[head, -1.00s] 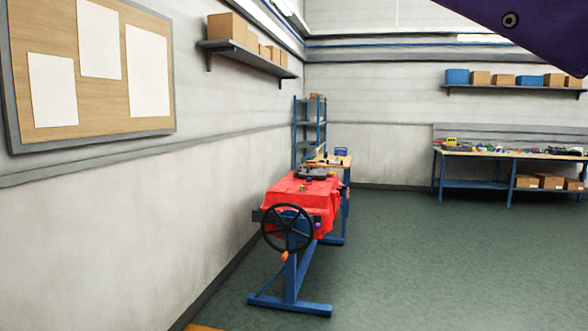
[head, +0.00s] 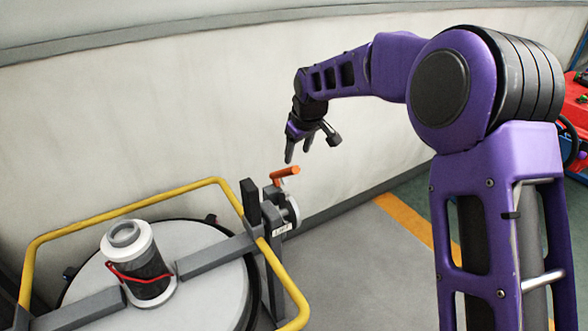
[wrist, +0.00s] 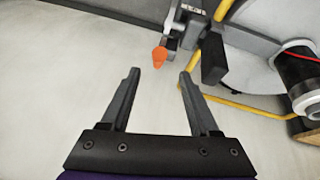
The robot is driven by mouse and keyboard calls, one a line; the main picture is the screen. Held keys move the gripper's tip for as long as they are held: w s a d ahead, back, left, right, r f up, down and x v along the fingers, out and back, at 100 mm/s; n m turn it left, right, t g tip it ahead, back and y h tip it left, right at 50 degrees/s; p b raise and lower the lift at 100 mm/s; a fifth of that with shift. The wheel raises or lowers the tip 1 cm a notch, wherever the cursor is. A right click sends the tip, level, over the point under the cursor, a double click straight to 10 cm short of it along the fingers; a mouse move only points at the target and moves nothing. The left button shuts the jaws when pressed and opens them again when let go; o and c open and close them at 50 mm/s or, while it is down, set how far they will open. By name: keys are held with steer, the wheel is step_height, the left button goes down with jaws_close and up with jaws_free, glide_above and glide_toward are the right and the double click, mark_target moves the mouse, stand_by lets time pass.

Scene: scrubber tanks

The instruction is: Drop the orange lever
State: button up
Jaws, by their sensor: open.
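The orange lever (head: 285,173) sticks out from the top of a grey bracket (head: 284,208) beside the tank. My gripper (head: 298,157) is open and empty, just above and behind the lever in the head view, and apart from it. In the wrist view the lever (wrist: 159,56) shows end-on as a small orange piece, ahead of the space between the two open fingers (wrist: 158,78). Nothing is between the fingers.
A plain wall is behind.

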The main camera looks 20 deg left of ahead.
mark_target(293, 170)
steer(key=x, duration=1)
steer(key=shift+w+a+f+b, duration=0.1)
steer(key=shift+w+f+b, duration=0.1)
steer(key=shift+b, duration=0.2)
steer(key=shift+r, duration=0.1)
jaws_close()
stand_by(0.7)
